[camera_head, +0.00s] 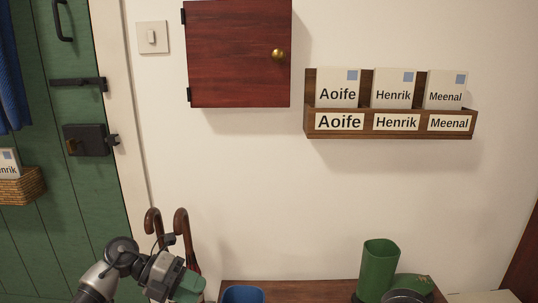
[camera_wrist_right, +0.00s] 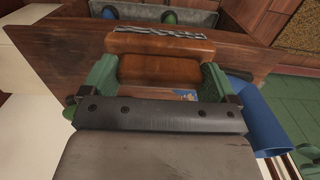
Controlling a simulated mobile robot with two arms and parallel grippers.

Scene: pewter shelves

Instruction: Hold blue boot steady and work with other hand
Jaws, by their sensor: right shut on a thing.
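A blue boot (camera_head: 243,295) shows only its top at the bottom edge of the head view. A blue, hollow-looking shape, seemingly the same boot (camera_wrist_right: 262,115), is right of my right gripper in the right wrist view. My left gripper (camera_head: 176,284) is at the bottom left of the head view, left of the blue boot and apart from it in the picture; its jaw gap is not clear. My right gripper (camera_wrist_right: 157,78) has its green fingers on both sides of a brown wooden block-like thing (camera_wrist_right: 160,68) and is shut on it.
A green boot (camera_head: 379,267) stands upright on a brown wooden surface (camera_head: 290,291). Two curved brown handles (camera_head: 181,226) rise behind my left gripper. A name-labelled wall rack (camera_head: 390,136) and a closed red cabinet (camera_head: 238,60) hang above. The wall between is bare.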

